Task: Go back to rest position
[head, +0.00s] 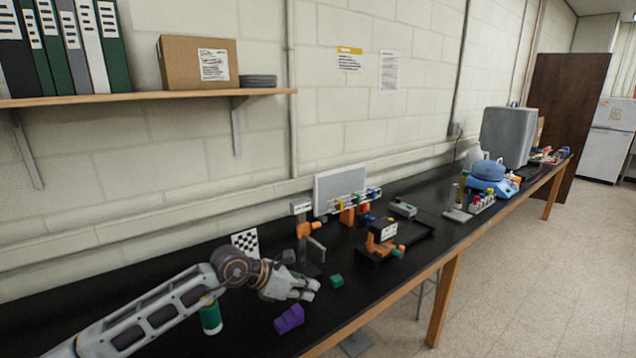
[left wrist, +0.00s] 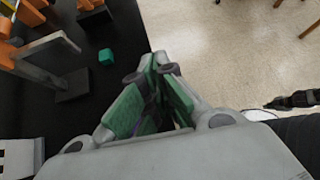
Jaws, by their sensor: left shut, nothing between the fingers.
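My left gripper (head: 304,289) reaches in from the left over the black bench. Its fingers are shut and empty, and they also show at the middle of the left wrist view (left wrist: 152,68). A small green block (head: 336,281) lies on the bench just right of the fingertips; it also shows in the left wrist view (left wrist: 106,57). A purple block (head: 289,319) lies below the gripper near the front edge. My right gripper is not in the head view.
The black bench (head: 250,345) runs along the wall. An extrusion stand with orange parts (head: 312,250) is close behind the gripper. A black tray fixture (head: 385,243) is further right. A green cylinder (head: 211,318) stands under my left arm. The floor (head: 520,290) in front is open.

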